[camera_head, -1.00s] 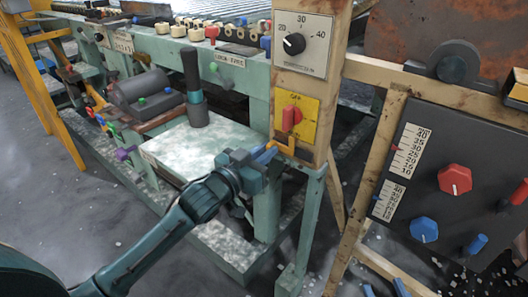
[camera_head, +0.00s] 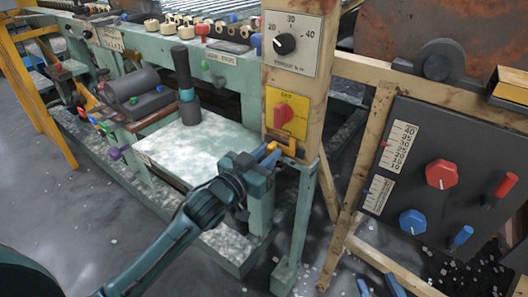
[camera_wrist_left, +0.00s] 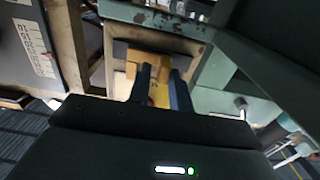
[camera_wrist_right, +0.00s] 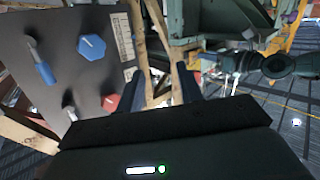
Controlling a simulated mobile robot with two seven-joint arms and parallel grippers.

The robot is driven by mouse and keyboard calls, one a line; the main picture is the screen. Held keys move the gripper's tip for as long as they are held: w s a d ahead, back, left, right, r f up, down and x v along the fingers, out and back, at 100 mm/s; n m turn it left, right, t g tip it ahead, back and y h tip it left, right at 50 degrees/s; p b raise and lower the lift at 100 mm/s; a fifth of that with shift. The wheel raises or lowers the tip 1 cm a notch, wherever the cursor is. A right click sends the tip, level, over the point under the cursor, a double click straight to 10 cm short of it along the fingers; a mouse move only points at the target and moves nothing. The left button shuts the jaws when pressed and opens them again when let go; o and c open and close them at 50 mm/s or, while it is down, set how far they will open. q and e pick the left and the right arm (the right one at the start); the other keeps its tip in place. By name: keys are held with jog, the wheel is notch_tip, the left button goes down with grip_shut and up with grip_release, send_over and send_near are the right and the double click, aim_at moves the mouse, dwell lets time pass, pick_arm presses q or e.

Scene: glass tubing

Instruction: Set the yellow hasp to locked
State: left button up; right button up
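The yellow hasp (camera_head: 286,147) is on the front of the wooden post, just below the yellow plate with a red knob. In the left wrist view the hasp (camera_wrist_left: 152,62) shows at the tips of the fingers. My left gripper (camera_head: 268,150) reaches it from the lower left. Its fingers (camera_wrist_left: 160,75) stand close together, one on each side of the hasp's yellow part, and appear shut on it. The exact contact is partly hidden. My right gripper (camera_wrist_right: 159,88) is open and empty, below the dark control panel; the head view shows only its tips at the bottom edge.
The red knob (camera_head: 284,112) on its yellow plate and a dial (camera_head: 285,43) sit above the hasp. A dark panel (camera_head: 440,140) with red and blue knobs stands at right. A lever (camera_head: 184,75) and pale tabletop (camera_head: 200,140) lie left. A green leg (camera_head: 298,215) stands below.

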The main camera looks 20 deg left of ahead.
pick_arm(q)
jog(key=o, duration=0.3)
jog(key=p+v, duration=0.2)
jog(key=v, duration=1.1)
jog(key=shift+s, duration=0.1)
pick_arm(e)
jog(key=shift+s+d+m+g+h, duration=0.3)
jog(key=shift+g, duration=0.5)
pick_arm(q)
jog(key=shift+r, duration=0.1)
